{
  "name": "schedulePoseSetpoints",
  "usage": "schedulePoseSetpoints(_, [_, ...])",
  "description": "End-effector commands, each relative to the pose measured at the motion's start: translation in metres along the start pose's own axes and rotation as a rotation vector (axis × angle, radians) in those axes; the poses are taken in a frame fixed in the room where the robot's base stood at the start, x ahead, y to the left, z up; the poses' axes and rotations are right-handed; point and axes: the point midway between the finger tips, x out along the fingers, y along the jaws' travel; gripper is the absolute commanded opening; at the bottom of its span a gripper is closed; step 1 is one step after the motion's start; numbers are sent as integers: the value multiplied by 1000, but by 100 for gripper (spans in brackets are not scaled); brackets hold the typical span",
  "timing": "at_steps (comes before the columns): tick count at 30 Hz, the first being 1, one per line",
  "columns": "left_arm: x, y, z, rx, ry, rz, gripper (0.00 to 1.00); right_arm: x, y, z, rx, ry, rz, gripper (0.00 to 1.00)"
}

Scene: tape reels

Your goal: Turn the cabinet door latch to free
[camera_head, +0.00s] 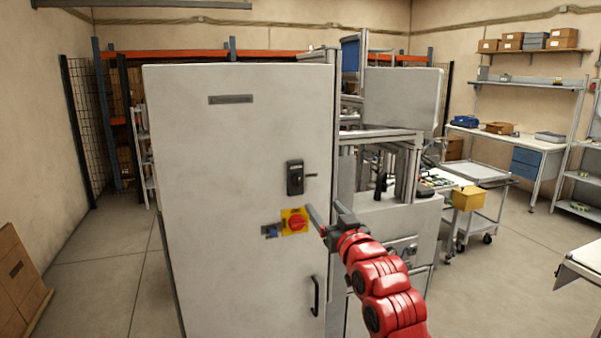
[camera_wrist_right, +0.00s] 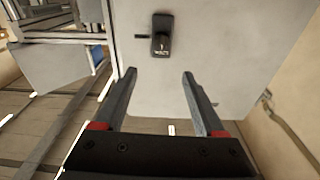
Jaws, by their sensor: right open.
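The tall light-grey cabinet door (camera_head: 225,150) stands in front of me and looks closed. The black latch (camera_head: 295,178) is on its right side, with a short lever pointing right, level. In the right wrist view the latch (camera_wrist_right: 161,36) shows upside down, its lever pointing left, beyond the fingertips. My right gripper (camera_head: 322,205) is open and empty, below and slightly right of the latch. Its two fingers (camera_wrist_right: 160,72) are spread wide in the wrist view and appear apart from the latch. My left gripper is out of view.
A red rotary switch on a yellow plate (camera_head: 294,222) sits just below the latch, with a small blue-grey fitting (camera_head: 269,231) beside it. A black door handle (camera_head: 315,297) is lower down. Machine frames and a trolley with a yellow bin (camera_head: 468,198) stand to the right.

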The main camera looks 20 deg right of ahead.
Motion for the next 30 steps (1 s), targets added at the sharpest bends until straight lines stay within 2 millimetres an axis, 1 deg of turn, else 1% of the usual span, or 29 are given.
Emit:
schedulePoseSetpoints(1, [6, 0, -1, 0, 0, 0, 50, -2, -1, -10, -14, -29, -4, 72])
schedulePoseSetpoints(6, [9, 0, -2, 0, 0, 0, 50, -6, -2, -12, -37, -101, -8, 72])
schedulePoseSetpoints(8, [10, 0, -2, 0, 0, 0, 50, -3, -3, -12, -39, -107, -9, 72])
schedulePoseSetpoints(10, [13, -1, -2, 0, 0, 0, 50, 4, -4, -12, -39, -106, -11, 72])
schedulePoseSetpoints(14, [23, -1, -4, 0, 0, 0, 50, 25, -4, -10, -37, -109, -11, 72])
schedulePoseSetpoints(24, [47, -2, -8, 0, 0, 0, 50, 90, -3, -4, -35, -107, -10, 72])
schedulePoseSetpoints(30, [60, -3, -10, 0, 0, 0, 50, 123, -4, -1, -35, -105, -10, 72])
